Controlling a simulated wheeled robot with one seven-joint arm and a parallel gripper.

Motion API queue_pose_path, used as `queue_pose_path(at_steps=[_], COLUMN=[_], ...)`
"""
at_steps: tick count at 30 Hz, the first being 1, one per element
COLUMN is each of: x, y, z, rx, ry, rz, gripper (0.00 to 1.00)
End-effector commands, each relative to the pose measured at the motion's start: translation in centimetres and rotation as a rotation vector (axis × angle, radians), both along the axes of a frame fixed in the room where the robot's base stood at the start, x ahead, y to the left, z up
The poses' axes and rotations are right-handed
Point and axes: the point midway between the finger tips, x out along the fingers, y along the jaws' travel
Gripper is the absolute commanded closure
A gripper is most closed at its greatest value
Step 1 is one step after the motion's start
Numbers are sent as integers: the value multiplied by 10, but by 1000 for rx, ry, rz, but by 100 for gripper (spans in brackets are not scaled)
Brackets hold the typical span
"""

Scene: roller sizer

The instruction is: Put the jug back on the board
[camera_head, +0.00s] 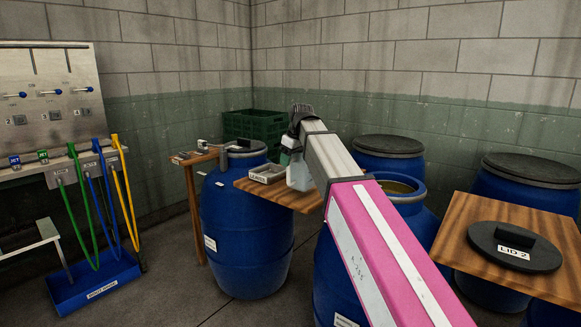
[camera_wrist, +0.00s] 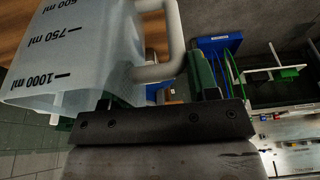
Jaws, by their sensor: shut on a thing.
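The jug (camera_head: 299,174) is a translucent white measuring jug, upright in the head view at the wooden board (camera_head: 285,195). I cannot tell whether its base touches the board. In the wrist view the jug (camera_wrist: 75,60) shows black millilitre marks, and its pale handle (camera_wrist: 176,35) reaches down toward my gripper's fingers. My gripper (camera_head: 291,137) is at the jug's upper side, shut on it by the handle; the exact contact is partly hidden. Wood of the board (camera_wrist: 14,22) shows behind the jug. My arm hides the board's right part in the head view.
A small grey labelled tray (camera_head: 267,173) sits on the board, left of the jug. Blue drums (camera_head: 245,235) stand around, one open (camera_head: 399,188). A black lid (camera_head: 514,246) lies on another wooden board (camera_head: 460,228) at right. A panel with hoses (camera_head: 50,95) stands left.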

Motion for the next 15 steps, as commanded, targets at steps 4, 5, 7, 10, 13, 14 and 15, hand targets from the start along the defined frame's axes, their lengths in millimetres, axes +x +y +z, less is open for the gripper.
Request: queue_pose_path(at_steps=[4, 5, 7, 10, 13, 14, 15], x=[-1, -1, -1, 0, 0, 0, 0], y=[0, 0, 0, 0, 0, 0, 0], z=[-21, -24, -27, -26, -26, -27, -28], rx=[0, -1, 0, -1, -1, 0, 0], ry=[1, 1, 0, -1, -1, 0, 0], rz=[0, 0, 0, 0, 0, 0, 0], gripper=[100, 100, 100, 100, 100, 100, 100])
